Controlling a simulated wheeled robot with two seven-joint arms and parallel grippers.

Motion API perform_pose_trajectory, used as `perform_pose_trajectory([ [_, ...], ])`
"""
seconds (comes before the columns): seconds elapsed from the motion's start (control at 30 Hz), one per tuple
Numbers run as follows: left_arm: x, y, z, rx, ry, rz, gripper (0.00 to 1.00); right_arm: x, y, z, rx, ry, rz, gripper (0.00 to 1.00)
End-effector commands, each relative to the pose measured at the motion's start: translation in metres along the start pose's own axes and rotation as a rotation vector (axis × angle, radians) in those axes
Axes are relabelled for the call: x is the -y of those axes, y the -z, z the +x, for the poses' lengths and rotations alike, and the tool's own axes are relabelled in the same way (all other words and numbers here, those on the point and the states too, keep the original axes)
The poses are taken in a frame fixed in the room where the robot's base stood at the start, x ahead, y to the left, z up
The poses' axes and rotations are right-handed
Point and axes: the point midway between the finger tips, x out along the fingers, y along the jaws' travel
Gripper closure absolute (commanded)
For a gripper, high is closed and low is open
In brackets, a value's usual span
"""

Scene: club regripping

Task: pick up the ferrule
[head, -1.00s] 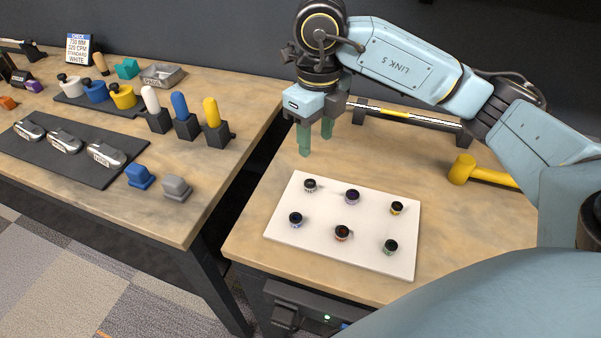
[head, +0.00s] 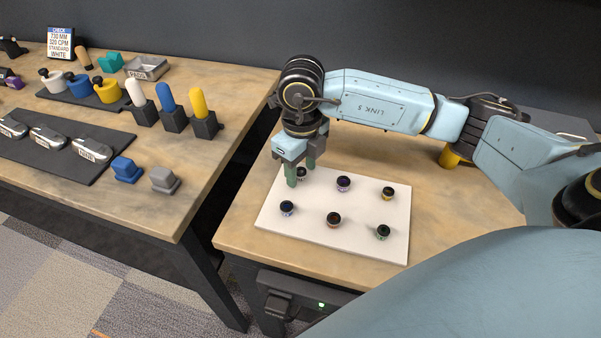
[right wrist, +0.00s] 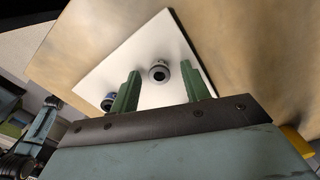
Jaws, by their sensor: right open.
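Several small dark ferrules with differently coloured bands stand on a white board (head: 310,232). The ferrule at the board's back left corner (head: 302,174) is partly hidden by my right gripper (head: 300,176). In the right wrist view that ferrule (right wrist: 159,72) appears as a grey ring with a dark centre, between and beyond the two green fingers of my right gripper (right wrist: 165,92). The right gripper is open, and neither finger appears to touch it. A blue-banded ferrule (head: 287,208) stands nearer the front left; it also shows in the right wrist view (right wrist: 108,102). My left gripper is not in view.
Other ferrules stand close by: purple-banded (head: 343,184), yellow-banded (head: 388,193), red-banded (head: 333,219) and green-banded (head: 382,232). A yellow mallet (head: 449,158) lies behind my right arm. A second table (head: 215,150) with putter heads and grips stands left across a gap.

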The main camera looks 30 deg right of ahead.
Motion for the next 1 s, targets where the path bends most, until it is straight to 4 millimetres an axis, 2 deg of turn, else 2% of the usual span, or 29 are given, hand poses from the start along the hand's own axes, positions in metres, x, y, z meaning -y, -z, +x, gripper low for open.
perform_pose_trajectory([
  [0.1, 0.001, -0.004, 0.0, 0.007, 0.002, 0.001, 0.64, 0.0, 0.0, -0.001, 0.0, 0.0, 0.0, 0.54],
  [0.47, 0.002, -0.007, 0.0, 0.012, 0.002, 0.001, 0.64, 0.0, 0.0, -0.001, 0.0, 0.0, 0.0, 1.0],
  [0.77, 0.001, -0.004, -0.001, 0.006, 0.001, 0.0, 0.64, 0.0, 0.0, -0.003, 0.001, 0.0, 0.0, 1.0],
  [0.87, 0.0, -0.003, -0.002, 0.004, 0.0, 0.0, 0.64, 0.0, -0.001, -0.011, 0.001, 0.0, 0.001, 1.0],
  [1.0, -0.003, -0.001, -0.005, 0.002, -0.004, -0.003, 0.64, 0.0, -0.001, -0.038, 0.005, 0.001, -0.001, 1.0],
])
